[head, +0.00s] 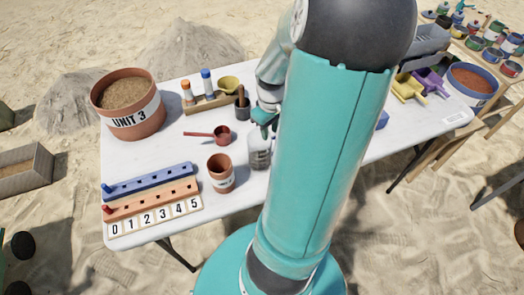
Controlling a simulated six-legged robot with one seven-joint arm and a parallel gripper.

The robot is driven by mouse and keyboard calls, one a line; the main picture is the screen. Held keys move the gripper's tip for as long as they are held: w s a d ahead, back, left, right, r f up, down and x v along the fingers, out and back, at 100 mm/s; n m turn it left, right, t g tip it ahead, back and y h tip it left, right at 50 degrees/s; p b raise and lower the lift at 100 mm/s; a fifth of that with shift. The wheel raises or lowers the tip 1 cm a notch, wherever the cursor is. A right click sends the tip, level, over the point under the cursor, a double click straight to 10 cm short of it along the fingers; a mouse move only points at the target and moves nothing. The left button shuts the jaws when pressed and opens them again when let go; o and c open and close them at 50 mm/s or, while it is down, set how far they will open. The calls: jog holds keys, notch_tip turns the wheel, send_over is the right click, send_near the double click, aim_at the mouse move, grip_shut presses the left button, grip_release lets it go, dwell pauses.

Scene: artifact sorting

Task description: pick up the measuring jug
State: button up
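A clear, greyish vessel (259,158), which looks like the measuring jug, stands on the white table (165,92) close to the left edge of my arm. Its right side is close to or partly behind the arm, so I cannot make out a handle. My gripper (263,126) is teal and points down just above the vessel, at or near its top. The fingertips are small here, and I cannot tell whether they touch the vessel or are open or shut.
Left of the vessel are a terracotta cup (221,172) and a red long-handled pan (222,134). Behind are a dark mortar (243,108), a wooden rack (212,103) and a yellow bowl (229,84).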

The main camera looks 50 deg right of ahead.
jog(key=f, duration=0.4)
jog(key=shift+w+d+f, duration=0.1)
jog(key=shift+w+f, duration=0.15)
jog(key=shift+f, duration=0.15)
grip_shut()
